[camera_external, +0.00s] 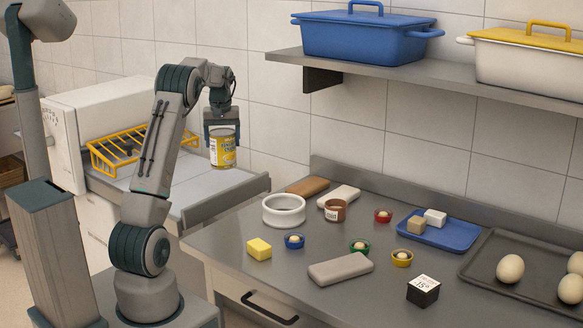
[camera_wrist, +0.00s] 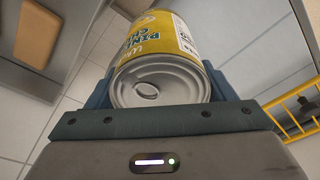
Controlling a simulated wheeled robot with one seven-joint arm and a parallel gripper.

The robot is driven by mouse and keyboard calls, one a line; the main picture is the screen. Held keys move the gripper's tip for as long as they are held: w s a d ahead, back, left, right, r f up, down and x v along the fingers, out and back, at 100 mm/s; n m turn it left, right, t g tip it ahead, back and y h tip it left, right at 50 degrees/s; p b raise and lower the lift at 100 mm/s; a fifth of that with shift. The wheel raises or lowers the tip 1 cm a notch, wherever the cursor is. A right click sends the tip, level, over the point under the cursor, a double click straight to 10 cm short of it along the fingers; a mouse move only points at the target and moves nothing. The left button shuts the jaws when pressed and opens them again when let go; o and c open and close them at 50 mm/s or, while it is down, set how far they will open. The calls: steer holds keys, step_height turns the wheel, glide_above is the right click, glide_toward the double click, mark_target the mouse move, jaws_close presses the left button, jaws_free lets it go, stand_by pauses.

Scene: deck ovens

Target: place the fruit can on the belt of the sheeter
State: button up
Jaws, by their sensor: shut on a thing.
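The fruit can (camera_external: 223,150) is yellow and white with a metal end. My gripper (camera_external: 221,128) points down and is shut on it, holding it upright by its upper part. In the wrist view the can (camera_wrist: 160,75) sits between the two blue fingers, its ring-pull end facing the camera. The sheeter (camera_external: 75,130) is a white machine at the left, with a grey belt (camera_external: 212,187) extending to the right. The can shows over the belt in the picture, apparently a little above it; the exact gap is unclear. My arm hides part of the belt.
A yellow wire guard (camera_external: 105,158) stands over the sheeter, left of the can. The visible belt is bare. A steel table (camera_external: 225,243) in front holds a white ring, small bowls, a blue tray and a dark tray with eggs. A shelf (camera_external: 440,75) carries lidded pans.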

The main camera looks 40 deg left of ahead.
steer(key=shift+s+a+f+p, duration=0.15)
steer(key=shift+a+f+p, duration=0.9)
steer(key=shift+a+f, duration=1.8)
steer(key=shift+s+a+f+p, duration=0.15)
steer(key=shift+a+f+p, duration=0.9)
steer(key=shift+a+f, duration=1.75)
steer(key=shift+a+r, duration=0.2)
steer(key=shift+f, duration=0.15)
steer(key=o, duration=1.5)
steer(key=shift+c, duration=0.2)
